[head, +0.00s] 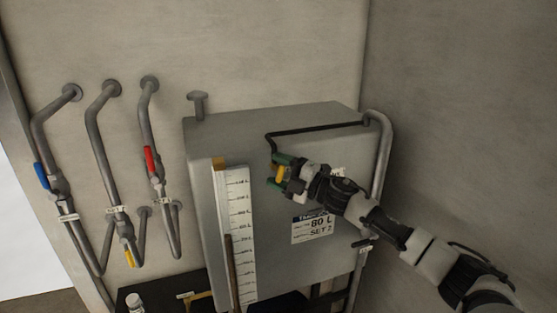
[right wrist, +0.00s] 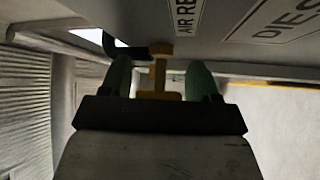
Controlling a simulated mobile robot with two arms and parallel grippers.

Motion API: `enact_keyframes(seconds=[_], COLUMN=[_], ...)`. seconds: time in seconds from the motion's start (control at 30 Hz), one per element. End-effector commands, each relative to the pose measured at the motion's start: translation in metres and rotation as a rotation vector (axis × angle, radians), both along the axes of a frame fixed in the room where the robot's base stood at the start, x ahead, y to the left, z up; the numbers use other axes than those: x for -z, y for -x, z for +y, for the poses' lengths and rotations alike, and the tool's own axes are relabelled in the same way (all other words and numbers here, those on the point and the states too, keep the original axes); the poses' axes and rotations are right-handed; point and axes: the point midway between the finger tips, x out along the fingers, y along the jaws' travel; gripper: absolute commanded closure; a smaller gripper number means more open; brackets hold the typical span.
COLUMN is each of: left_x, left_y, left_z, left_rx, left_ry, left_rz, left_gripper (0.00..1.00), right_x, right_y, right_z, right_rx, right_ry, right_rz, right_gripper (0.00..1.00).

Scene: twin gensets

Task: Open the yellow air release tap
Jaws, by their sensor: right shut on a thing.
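The yellow air release tap (head: 281,174) is on the front of the grey tank (head: 262,150), below a dark thin pipe (head: 318,128). My right gripper (head: 279,171) is at the tap, with one green finger on each side of it. It is shut on the tap. In the right wrist view the yellow tap (right wrist: 159,72) stands between the two green fingers, under a label (right wrist: 187,18) that reads "AIR RE", the rest cut off. How far the tap is turned I cannot tell. My left gripper is not in view.
A white level scale (head: 241,235) stands on the tank front, left of my gripper. Pipes with blue (head: 41,175), red (head: 150,160) and another yellow (head: 130,258) handle run along the left wall. A grey pipe (head: 384,160) runs down the tank's right side.

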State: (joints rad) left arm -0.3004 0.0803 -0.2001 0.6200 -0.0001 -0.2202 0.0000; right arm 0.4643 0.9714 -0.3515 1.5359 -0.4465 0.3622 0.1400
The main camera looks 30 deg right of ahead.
Motion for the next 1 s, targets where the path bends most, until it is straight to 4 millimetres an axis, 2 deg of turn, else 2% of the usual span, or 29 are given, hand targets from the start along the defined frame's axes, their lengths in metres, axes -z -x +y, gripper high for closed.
enact_keyframes(seconds=[0.03, 0.3, 0.93, 0.97, 1.0], left_x=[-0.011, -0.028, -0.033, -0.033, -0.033], left_y=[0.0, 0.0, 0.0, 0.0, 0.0], left_z=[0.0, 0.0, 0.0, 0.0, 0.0], left_rx=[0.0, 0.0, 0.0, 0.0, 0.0], left_ry=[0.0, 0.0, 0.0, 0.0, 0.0], left_rz=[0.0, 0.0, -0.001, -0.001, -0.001], left_gripper=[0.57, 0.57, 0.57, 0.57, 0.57], right_x=[-0.005, -0.002, 0.002, 0.002, 0.002], right_y=[0.0, 0.0, 0.0, 0.0, 0.0], right_z=[0.0, 0.001, 0.001, 0.001, 0.001], right_rx=[-0.002, -0.002, -0.003, -0.003, -0.003], right_ry=[0.035, 0.154, 0.196, 0.196, 0.196], right_rz=[0.01, 0.038, 0.049, 0.049, 0.049], right_gripper=[0.62, 0.62, 0.62, 0.36, 0.29])
